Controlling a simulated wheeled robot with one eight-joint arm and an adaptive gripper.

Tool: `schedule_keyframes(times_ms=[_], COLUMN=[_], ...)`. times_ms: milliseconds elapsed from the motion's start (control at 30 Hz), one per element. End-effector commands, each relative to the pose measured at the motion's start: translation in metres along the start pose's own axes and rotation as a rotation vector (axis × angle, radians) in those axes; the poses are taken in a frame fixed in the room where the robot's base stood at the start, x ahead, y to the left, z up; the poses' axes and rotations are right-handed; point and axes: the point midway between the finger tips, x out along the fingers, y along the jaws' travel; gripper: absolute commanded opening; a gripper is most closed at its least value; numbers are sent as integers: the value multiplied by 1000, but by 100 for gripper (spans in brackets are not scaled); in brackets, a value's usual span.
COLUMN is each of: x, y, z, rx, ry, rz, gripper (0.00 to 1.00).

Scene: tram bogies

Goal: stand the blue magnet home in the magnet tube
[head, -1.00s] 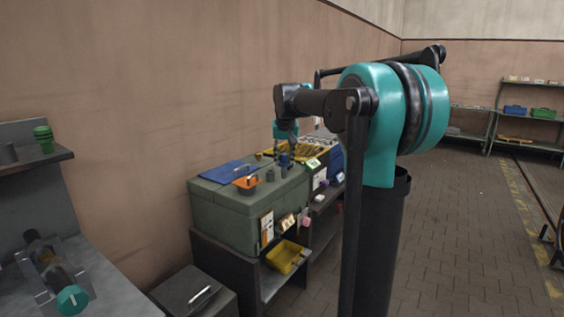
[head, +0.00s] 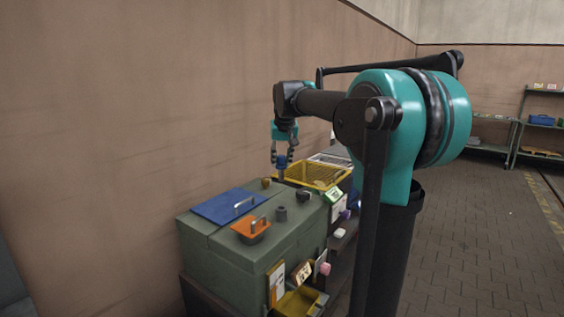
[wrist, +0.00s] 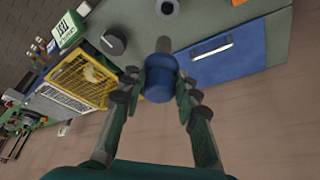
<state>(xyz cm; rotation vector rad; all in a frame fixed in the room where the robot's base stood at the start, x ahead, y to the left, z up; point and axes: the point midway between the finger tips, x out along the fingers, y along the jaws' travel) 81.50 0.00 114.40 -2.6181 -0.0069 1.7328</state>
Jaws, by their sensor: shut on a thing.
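My gripper (head: 282,156) is shut on the blue magnet (head: 281,162), above the far edge of a green chest. In the wrist view the blue magnet (wrist: 160,78) sits between the fingertips (wrist: 158,90). A short grey-brown stub (wrist: 163,45) shows just beyond it; I cannot tell whether it belongs to the magnet. A grey hollow cylinder, which looks like the magnet tube (head: 281,214), stands upright on the chest, apart from the magnet. Its open round mouth shows at the top of the wrist view (wrist: 167,7).
The green chest (head: 222,258) also carries a blue plate with a handle (head: 228,206), an orange tray (head: 250,230), a dark round knob (head: 303,195) and a small brown piece (head: 266,183). A yellow wire basket (head: 315,174) stands behind. The wall (head: 150,110) is close on the left.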

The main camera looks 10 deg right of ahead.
Motion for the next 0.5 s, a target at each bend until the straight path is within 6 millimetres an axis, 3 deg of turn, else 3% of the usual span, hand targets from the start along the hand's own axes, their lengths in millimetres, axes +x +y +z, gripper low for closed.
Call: schedule_keyframes(times_ms=[267, 500], x=[2, 17], y=[0, 0], z=[1, 7], rx=[0, 1], ry=[0, 0], rz=[0, 0], gripper=[0, 0])
